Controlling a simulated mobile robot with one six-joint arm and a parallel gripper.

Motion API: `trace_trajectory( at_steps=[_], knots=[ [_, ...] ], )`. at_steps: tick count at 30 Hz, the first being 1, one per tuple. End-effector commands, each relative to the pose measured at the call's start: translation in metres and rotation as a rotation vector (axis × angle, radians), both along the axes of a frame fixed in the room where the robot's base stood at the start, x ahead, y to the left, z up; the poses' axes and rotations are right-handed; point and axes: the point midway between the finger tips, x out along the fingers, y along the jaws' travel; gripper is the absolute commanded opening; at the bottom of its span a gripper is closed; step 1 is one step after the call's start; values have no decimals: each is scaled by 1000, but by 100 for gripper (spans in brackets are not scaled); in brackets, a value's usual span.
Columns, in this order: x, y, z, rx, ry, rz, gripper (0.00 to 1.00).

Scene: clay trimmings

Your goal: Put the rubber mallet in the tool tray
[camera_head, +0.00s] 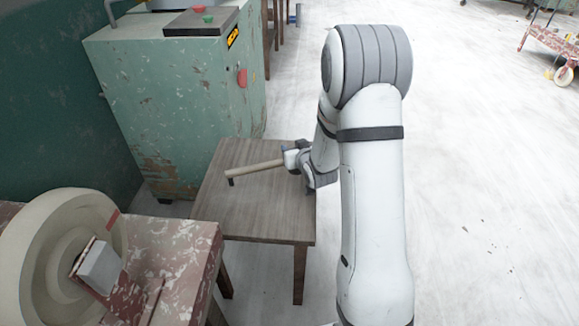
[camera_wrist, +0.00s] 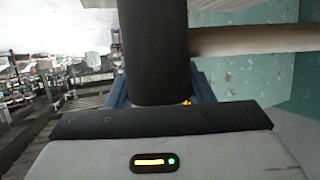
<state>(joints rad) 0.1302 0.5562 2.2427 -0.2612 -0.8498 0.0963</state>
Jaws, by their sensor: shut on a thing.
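The rubber mallet has a pale wooden handle (camera_head: 256,168) that reaches left from my gripper (camera_head: 292,160) over the wooden table, with a small dark piece at its far left end. In the wrist view a thick dark cylinder (camera_wrist: 155,50), apparently the mallet's head, stands upright in front of my gripper, and the handle (camera_wrist: 250,40) runs off to the right. My gripper is shut on the mallet. I cannot tell whether the mallet touches the table. I do not make out the tool tray in either view.
The wooden table (camera_head: 250,212) has a clear top. A worn green cabinet (camera_head: 180,105) with red buttons stands behind it. A red-and-white bench (camera_head: 185,245) with a large pale wheel (camera_head: 55,245) is at front left. A red trolley (camera_head: 552,38) stands far right on open floor.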

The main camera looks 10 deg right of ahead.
Motion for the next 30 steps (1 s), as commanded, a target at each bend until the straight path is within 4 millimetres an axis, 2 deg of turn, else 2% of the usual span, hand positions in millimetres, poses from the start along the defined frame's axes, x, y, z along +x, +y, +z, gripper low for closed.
trace_trajectory(
  at_steps=[5, 12, 24, 25, 30],
  knots=[
    [0, 0, -14, -1, -2, 0, 4],
    [0, 0, -46, 1, -2, -1, 4],
    [0, -1, -50, 0, -4, -2, 4],
    [0, -1, -49, -1, -2, -2, 50],
    [0, -1, -49, -1, -1, -2, 64]
  ],
)
